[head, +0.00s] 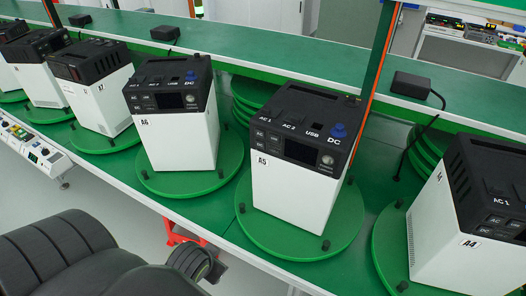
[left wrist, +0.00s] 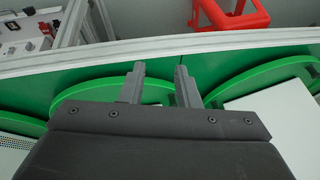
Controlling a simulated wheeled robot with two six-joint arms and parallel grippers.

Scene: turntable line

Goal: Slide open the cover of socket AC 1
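Black-topped white power units stand on green turntables. On unit A5 (head: 294,165), the top label AC 1 (head: 265,120) sits beside AC 2, USB and DC with a blue part. Unit A4 (head: 470,220) at the right also shows an AC 1 label (head: 499,201). Unit A6 (head: 178,115) stands left of A5. Whether any AC 1 cover is open or shut is too small to tell. My left gripper (left wrist: 158,80) shows two separated fingers with nothing between them, over the line's edge in the left wrist view. My right gripper is not in view.
Green turntables (head: 268,238) sit close together along the green line. Black adapters (head: 411,85) lie on the rear shelf, and an upright post (head: 378,75) rises behind A5. A red stool-like object (left wrist: 232,16) is on the floor beyond the pale edge rail (left wrist: 150,47).

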